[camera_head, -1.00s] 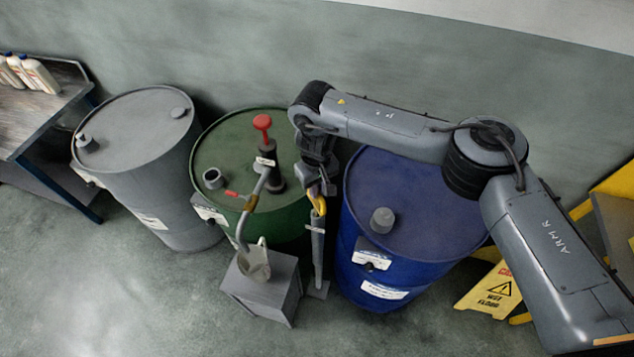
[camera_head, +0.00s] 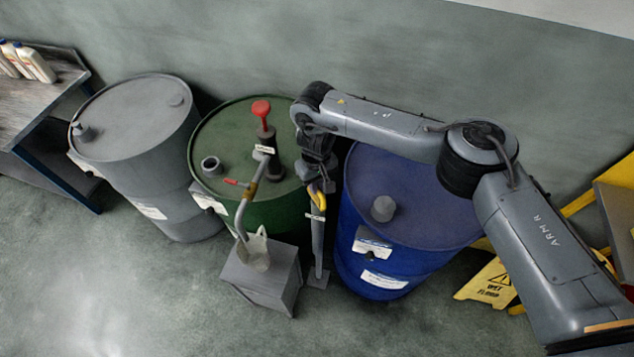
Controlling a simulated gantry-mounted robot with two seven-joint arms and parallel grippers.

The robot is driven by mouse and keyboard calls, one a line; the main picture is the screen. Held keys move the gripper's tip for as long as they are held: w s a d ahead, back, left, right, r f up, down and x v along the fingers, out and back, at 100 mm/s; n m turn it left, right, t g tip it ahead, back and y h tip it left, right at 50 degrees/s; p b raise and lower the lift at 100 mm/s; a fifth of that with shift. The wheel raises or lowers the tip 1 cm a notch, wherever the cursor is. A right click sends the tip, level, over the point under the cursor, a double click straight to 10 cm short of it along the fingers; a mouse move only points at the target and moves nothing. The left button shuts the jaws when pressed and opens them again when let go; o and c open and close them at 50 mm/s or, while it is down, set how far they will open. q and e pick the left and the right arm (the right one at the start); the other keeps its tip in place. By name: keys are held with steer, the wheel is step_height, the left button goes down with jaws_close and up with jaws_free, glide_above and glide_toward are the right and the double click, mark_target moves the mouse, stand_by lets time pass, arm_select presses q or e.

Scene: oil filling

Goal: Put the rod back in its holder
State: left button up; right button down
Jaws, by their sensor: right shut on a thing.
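My right gripper (camera_head: 316,184) points down in the gap between the green drum and the blue drum. It is shut on the rod, whose yellow handle (camera_head: 319,198) shows just below the fingers. Directly under the handle stands the holder (camera_head: 318,245), a slim grey upright tube with a pale label and a flat foot on the floor. The rod's shaft is not visible below the handle; the handle appears at or just above the tube's top. I cannot tell how deep the rod sits. My left gripper is not in view.
The green drum (camera_head: 225,150) carries a red-handled pump (camera_head: 262,110), its spout over a jug (camera_head: 254,250) on a grey box (camera_head: 262,285). The blue drum (camera_head: 415,200) stands close on the right. A grey drum (camera_head: 140,120) and a wet floor sign (camera_head: 488,285) stand farther out.

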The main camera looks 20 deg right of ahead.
steer(key=c, duration=1)
jaws_free()
steer(key=shift+c, duration=0.2)
steer(key=shift+r, duration=0.1)
